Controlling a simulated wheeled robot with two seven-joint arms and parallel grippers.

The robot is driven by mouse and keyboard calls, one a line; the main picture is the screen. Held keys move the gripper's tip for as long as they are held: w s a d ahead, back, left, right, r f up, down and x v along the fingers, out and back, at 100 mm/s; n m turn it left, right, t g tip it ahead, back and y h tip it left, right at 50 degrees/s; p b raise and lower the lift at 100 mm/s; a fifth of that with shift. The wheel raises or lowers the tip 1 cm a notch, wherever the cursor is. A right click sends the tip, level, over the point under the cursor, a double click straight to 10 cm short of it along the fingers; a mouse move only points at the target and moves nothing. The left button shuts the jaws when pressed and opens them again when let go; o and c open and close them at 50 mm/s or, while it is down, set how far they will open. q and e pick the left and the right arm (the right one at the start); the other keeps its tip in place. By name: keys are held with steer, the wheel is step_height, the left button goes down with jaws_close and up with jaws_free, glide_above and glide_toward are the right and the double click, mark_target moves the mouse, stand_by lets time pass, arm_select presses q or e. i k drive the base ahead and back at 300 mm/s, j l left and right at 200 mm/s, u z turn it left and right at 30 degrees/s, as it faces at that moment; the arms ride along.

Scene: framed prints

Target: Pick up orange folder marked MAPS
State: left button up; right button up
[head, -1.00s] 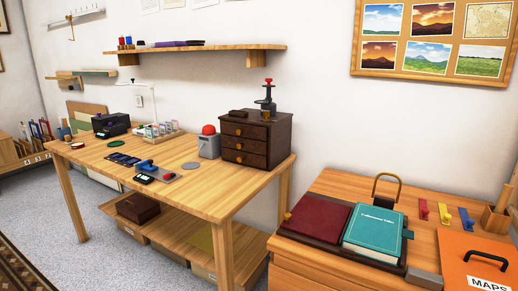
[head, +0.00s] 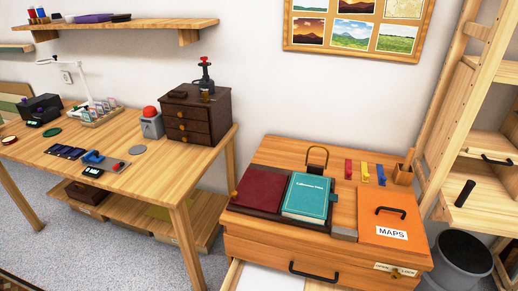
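The orange folder (head: 390,217) lies flat on top of the wooden cabinet (head: 275,249), at its right end. It has a black handle and a white label reading MAPS (head: 391,233). Neither of my grippers is in view, and nothing covers the folder.
A teal book (head: 307,195) and a dark red book (head: 262,187) lie left of the folder. Red, yellow and blue clips and a wooden holder (head: 403,174) stand behind it. A dark bin (head: 462,259) stands at right.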

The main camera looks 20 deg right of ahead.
mark_target(391, 221)
steer(key=k+l, duration=0.35)
steer(key=k, duration=0.2)
steer(key=k+l, duration=0.35)
steer(key=k, duration=0.2)
